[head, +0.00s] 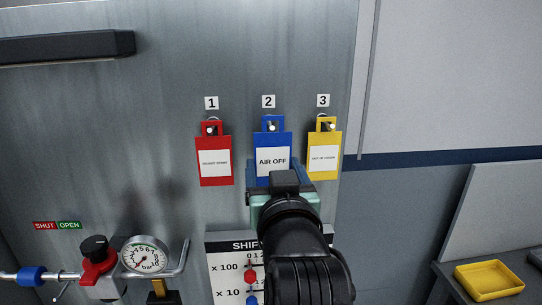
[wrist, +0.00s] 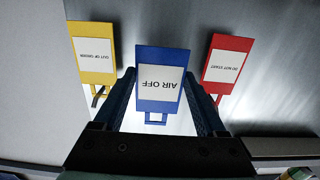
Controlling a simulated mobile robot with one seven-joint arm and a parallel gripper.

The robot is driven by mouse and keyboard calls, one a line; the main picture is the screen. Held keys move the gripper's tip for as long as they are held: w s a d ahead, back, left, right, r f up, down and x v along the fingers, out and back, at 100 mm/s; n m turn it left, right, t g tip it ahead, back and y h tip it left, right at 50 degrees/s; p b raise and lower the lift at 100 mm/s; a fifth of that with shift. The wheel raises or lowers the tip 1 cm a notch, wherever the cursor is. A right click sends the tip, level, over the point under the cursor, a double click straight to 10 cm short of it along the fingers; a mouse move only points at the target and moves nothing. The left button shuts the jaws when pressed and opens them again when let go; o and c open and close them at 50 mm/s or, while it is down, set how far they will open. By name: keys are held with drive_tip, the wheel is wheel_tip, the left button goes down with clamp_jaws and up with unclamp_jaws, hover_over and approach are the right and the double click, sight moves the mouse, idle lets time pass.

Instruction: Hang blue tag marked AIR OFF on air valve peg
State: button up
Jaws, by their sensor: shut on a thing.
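The blue tag marked AIR OFF (head: 273,141) is at peg 2 on the grey metal panel, with the peg end showing in its top hole. My gripper (head: 277,178) is at its lower part and shut on it. In the wrist view the blue tag (wrist: 160,110) appears upside down between the two fingers of my gripper (wrist: 161,85).
A red tag (head: 214,175) hangs left of the blue one and a yellow tag (head: 323,172) hangs close on its right. A shift board (head: 222,257) is below, partly hidden by my arm. A yellow tray (head: 488,280) lies at the lower right. A black bar (head: 70,47) sticks out upper left.

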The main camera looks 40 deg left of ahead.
drive_tip(key=shift+s+d, duration=0.15)
drive_tip(key=shift+v, duration=1.9)
drive_tip(key=shift+s+d, duration=0.1)
drive_tip(key=shift+s, duration=0.05)
